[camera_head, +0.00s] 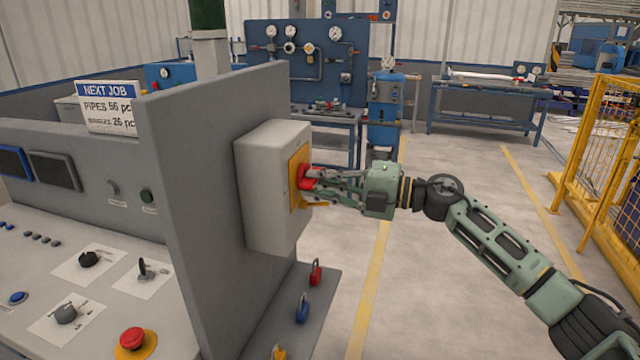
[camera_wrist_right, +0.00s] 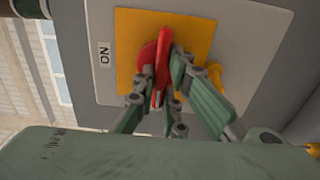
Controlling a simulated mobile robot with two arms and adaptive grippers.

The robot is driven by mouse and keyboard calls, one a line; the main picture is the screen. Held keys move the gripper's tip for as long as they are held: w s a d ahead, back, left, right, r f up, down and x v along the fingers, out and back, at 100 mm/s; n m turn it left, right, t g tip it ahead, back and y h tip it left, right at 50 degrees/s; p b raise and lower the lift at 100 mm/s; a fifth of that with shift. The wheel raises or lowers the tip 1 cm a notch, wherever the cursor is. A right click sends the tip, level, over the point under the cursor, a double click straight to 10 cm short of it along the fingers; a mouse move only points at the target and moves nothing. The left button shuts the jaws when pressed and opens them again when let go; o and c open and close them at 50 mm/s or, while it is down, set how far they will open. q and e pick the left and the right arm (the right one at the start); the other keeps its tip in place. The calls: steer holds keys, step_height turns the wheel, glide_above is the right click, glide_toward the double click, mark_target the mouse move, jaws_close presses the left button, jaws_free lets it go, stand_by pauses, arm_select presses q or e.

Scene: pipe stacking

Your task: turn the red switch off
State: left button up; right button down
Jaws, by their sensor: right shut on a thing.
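The red switch (camera_head: 305,178) sits on a yellow plate (camera_head: 297,160) on the side of a grey box (camera_head: 262,190). In the right wrist view the red switch (camera_wrist_right: 160,70) shows on the yellow plate (camera_wrist_right: 190,30), with an "ON" label (camera_wrist_right: 104,54) left of it. My right gripper (camera_head: 318,183) reaches in from the right and is shut on the switch's handle; its fingers (camera_wrist_right: 163,80) lie on both sides of it. The fingers partly hide the switch. My left gripper is not in view.
The box is mounted on a grey upright panel (camera_head: 190,170). Red and blue padlocks (camera_head: 316,273) stand on a ledge below. A control desk (camera_head: 100,300) with knobs and a red button fills the left. Open floor (camera_head: 430,270) lies right, up to a yellow fence (camera_head: 605,140).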

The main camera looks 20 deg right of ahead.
stand_by(0.4)
steer(key=c, duration=1.8)
jaws_free()
steer(key=v, duration=1.2)
